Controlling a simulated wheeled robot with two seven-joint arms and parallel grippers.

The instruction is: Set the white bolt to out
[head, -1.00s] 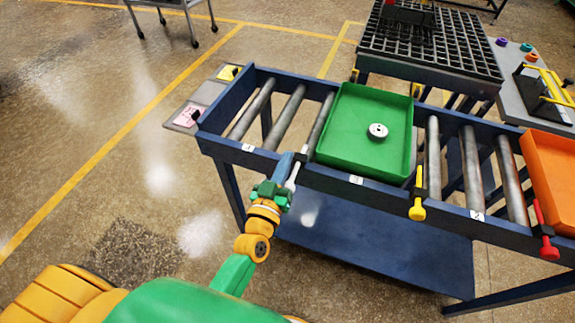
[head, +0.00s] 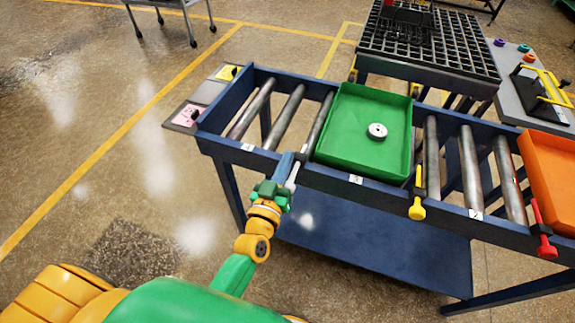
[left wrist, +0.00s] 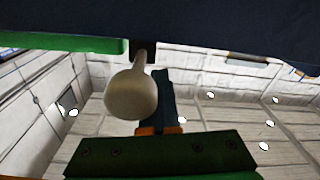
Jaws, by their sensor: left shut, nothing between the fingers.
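The white bolt (head: 293,175) is on the front rail of the blue roller conveyor (head: 330,182), by the front left corner of the green tray. In the left wrist view its pale round knob (left wrist: 132,97) hangs on a thin stem below the dark rail. My left gripper (head: 283,166) is shut with nothing held. Its blue fingers are right beside the bolt, on its left in the head view. In the left wrist view a finger (left wrist: 163,98) stands just right of the knob; I cannot tell whether they touch. My right gripper is not in view.
A green tray (head: 330,150) with a small metal disc (head: 377,131) sits on the rollers. A yellow bolt (head: 418,205) and a red bolt (head: 544,240) are farther right on the front rail. An orange tray (head: 550,170) is at the right end.

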